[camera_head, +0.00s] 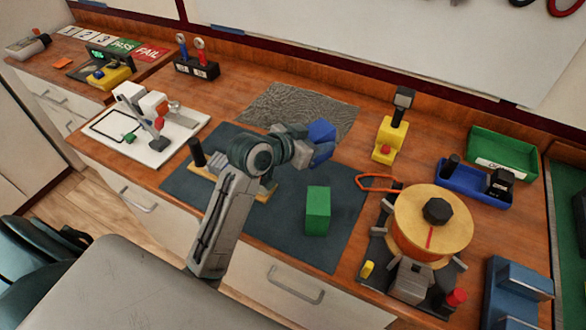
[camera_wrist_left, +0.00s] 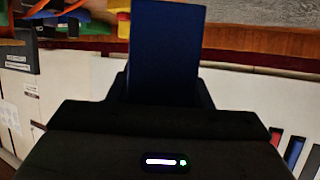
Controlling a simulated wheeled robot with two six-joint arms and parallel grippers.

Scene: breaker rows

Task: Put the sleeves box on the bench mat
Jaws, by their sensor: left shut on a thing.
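My left gripper (camera_head: 308,144) is shut on a blue box (camera_head: 321,131) and holds it above the far part of the dark bench mat (camera_head: 280,228). In the left wrist view the blue box (camera_wrist_left: 165,50) stands up between the dark fingers, its face plain and dark. No label shows on it, so I cannot read whether it is the sleeves box. A green box (camera_head: 318,209) stands upright on the mat, right of my left arm. My arm hides part of the mat and a wooden piece on it. My right gripper is not in view.
A wire spool (camera_head: 432,222) on a fixture stands right of the mat, with an orange loop (camera_head: 378,182) at the mat's edge. A yellow device (camera_head: 387,140), a green tray (camera_head: 502,150) and a blue tray (camera_head: 470,178) stand beyond. A grey textured mat (camera_head: 285,103) lies behind.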

